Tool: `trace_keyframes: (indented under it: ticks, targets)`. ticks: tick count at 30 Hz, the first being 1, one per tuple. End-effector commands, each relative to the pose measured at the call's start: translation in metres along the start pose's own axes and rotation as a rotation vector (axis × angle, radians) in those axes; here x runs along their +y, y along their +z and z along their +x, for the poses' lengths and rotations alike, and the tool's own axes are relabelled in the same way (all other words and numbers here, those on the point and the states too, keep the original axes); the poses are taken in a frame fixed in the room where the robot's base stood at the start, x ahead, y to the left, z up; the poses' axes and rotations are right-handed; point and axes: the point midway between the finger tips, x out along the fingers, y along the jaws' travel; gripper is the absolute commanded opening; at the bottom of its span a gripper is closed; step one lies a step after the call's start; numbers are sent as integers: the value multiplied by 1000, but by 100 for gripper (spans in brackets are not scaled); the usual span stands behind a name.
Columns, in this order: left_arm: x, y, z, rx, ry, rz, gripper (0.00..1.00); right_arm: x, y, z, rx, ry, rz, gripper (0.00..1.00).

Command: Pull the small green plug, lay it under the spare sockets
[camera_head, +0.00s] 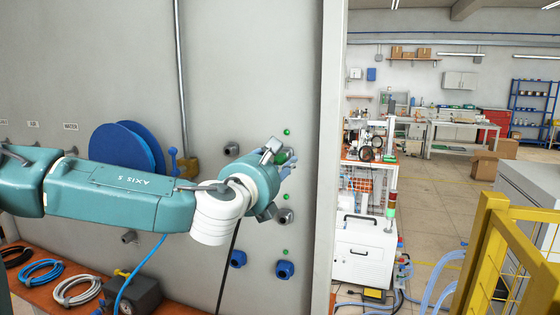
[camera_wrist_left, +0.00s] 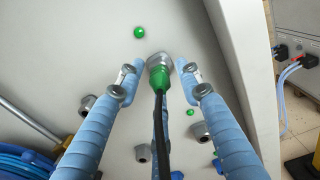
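The small green plug (camera_wrist_left: 159,77) sits in a grey wall socket (camera_wrist_left: 159,60) in the left wrist view, with a black cable (camera_wrist_left: 157,150) hanging from it. In the head view only a bit of the green plug (camera_head: 281,157) shows between my fingers. My left gripper (camera_wrist_left: 161,72) is open, its blue fingers standing apart on both sides of the plug, and a further finger shows behind the cable. In the head view my left gripper (camera_head: 287,161) is close to the wall panel. My right gripper is not in view.
Below are a grey socket (camera_head: 284,216) and two blue sockets, left (camera_head: 238,259) and right (camera_head: 284,270). A blue hose reel (camera_head: 125,148) hangs left behind my arm. Coiled hoses (camera_head: 77,290) lie on a bench. A yellow guard (camera_head: 487,240) stands right.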

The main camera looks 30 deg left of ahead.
Motion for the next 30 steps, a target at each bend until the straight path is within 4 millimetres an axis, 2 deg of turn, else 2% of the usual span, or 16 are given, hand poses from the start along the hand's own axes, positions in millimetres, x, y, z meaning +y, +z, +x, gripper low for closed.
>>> trace_keyframes:
  ticks: [30]
  targets:
    - [0, -1, 0, 0, 0, 0, 36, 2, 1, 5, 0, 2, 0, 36]
